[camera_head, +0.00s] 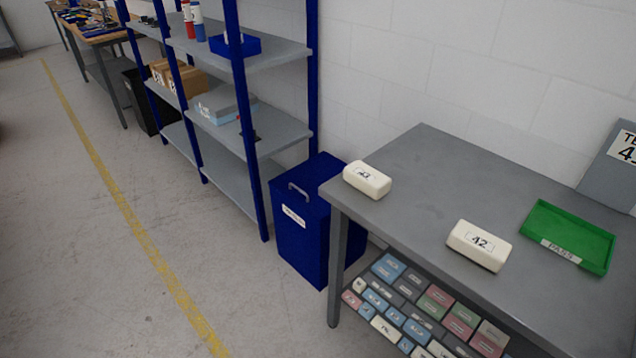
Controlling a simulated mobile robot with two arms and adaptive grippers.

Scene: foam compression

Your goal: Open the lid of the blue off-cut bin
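The blue off-cut bin (302,239) stands on the floor between the shelving rack and the grey table. Its lid (317,177) looks shut. A grey handle (299,192) is near the bin's top front edge, with a white label below it that I cannot read. The table's corner and leg stand in front of the bin's right side. Neither of my grippers is in view.
A blue-post rack (262,150) stands left of the bin. The floor in front is clear.

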